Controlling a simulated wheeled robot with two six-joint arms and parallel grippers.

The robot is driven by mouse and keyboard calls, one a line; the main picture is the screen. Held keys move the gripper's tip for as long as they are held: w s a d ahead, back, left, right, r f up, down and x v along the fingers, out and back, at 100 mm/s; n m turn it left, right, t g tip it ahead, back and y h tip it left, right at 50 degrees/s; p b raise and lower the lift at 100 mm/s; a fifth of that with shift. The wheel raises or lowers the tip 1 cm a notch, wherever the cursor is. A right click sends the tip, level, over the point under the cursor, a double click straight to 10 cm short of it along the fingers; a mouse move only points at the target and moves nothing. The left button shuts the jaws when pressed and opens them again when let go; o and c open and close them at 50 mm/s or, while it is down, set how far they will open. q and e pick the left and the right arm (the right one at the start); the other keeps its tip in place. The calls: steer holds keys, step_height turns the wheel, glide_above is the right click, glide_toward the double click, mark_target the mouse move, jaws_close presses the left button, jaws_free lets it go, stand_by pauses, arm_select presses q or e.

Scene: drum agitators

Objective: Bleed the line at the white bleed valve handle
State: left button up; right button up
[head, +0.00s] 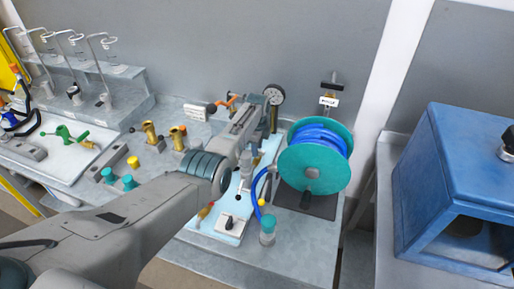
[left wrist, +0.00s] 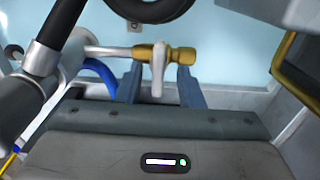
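In the left wrist view the white bleed valve handle (left wrist: 158,68) stands across a brass valve body (left wrist: 180,55) on a grey pipe. My left gripper (left wrist: 159,84) has its two blue-grey fingers apart, one on each side of the handle. A gap shows between the handle and each finger, so it is not gripped. In the head view my left arm reaches over the bench to the light blue panel (head: 228,226), and its wrist and gripper body hide most of the valve. The fingertips are hard to make out there. My right gripper is not in view.
A teal reel with blue hose (head: 320,170) stands just right of the gripper. A pressure gauge (head: 273,94) rises behind it. A small teal-capped jar (head: 267,230) is near the bench front. Brass fittings (head: 150,132) stand left. A blue cabinet (head: 455,185) is far right.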

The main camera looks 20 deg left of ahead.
arm_select(q)
steer(key=shift+s, duration=0.1)
steer(key=shift+r, duration=0.5)
step_height(320, 180, up, 10)
steer(key=b, duration=0.2)
steer(key=shift+f, duration=0.15)
